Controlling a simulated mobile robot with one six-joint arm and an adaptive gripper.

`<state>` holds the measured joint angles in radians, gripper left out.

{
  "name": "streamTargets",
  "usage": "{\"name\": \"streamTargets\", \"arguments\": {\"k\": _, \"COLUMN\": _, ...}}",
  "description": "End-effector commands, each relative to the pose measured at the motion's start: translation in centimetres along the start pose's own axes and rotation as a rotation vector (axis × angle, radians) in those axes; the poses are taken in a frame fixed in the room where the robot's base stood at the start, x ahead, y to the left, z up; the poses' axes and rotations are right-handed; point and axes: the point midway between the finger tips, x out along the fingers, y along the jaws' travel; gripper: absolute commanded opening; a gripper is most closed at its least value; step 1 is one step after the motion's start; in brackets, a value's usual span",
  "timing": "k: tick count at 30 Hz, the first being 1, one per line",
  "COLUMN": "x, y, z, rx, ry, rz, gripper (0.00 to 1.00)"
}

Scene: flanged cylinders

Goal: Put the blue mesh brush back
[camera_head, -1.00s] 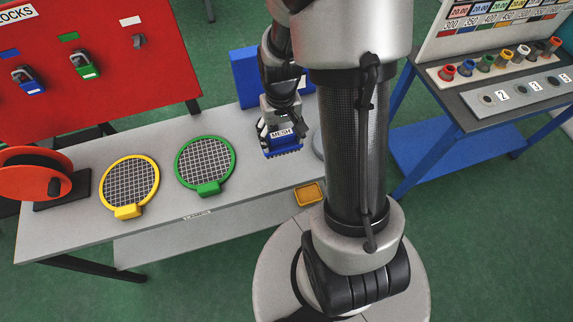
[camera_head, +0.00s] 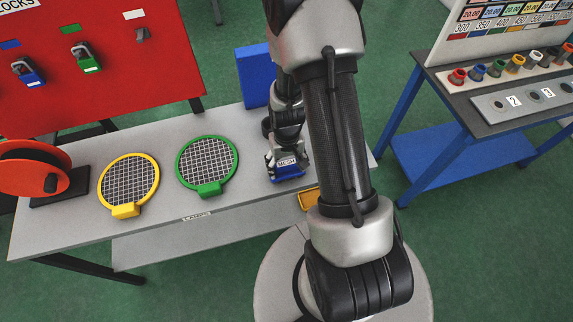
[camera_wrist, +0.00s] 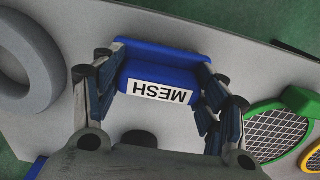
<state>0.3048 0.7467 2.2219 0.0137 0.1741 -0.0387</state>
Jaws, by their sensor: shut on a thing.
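The blue mesh brush (camera_head: 288,171) has a white label reading MESH. It is between the fingers of my gripper (camera_head: 287,158), over the right part of the grey table (camera_head: 240,200). In the wrist view, the fingers of my gripper (camera_wrist: 162,72) are closed on both sides of the brush (camera_wrist: 160,72), and the label appears upside down. The brush is low, close to the tabletop; I cannot tell whether it touches. Its bristles are not clearly visible now.
A green-rimmed screen (camera_head: 207,163) and a yellow-rimmed screen (camera_head: 128,183) lie left of the brush. A yellow tray (camera_head: 308,199) is by the front edge, partly behind my arm. A blue upright block (camera_head: 253,75) stands behind. A grey ring (camera_wrist: 22,62) lies on the table.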

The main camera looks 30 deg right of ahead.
Motion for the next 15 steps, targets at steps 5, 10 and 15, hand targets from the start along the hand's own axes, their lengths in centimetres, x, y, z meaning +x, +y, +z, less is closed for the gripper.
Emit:
{"name": "streamTargets", "arguments": {"k": 5, "x": -0.08, "y": 0.0, "z": -0.05, "rx": 0.0, "ry": 0.001, "rz": 0.0, "gripper": 0.4}}
{"name": "streamTargets", "arguments": {"k": 10, "x": 0.23, "y": 0.0, "z": -0.03, "rx": 0.0, "ry": 0.001, "rz": 0.0, "gripper": 0.7}}
{"name": "streamTargets", "arguments": {"k": 15, "x": 0.19, "y": 0.0, "z": -0.03, "rx": 0.0, "ry": 0.001, "rz": 0.0, "gripper": 0.81}}
